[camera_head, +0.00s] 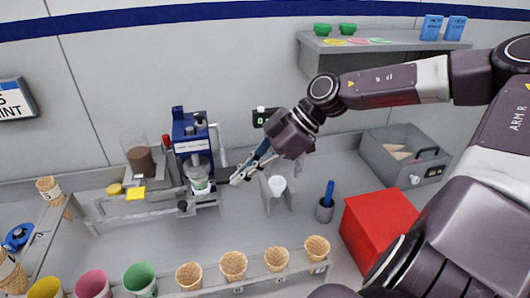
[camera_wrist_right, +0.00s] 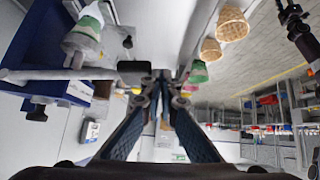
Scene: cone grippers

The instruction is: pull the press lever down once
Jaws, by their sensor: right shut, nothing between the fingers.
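The blue press (camera_head: 190,135) stands at the back of the counter, left of centre. A pale upright bar (camera_head: 222,145) on its right side looks like the lever. A cup with a green band (camera_head: 200,186) sits under the press. My right gripper (camera_head: 237,181) is shut and empty, just right of the press and pointing down-left. In the right wrist view, the gripper (camera_wrist_right: 166,78) has its fingertips together close to a dark grip (camera_wrist_right: 133,68) on a pale bar (camera_wrist_right: 60,75); I cannot tell whether they touch. My left gripper is out of view.
A white cup in a stand (camera_head: 277,186) is close right of my gripper. A red box (camera_head: 375,228) and a grey bin (camera_head: 405,160) stand further right. Several cones, including one (camera_head: 233,266), line the front rack. Grey counter near the blue-handled tool (camera_head: 327,200) is partly clear.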

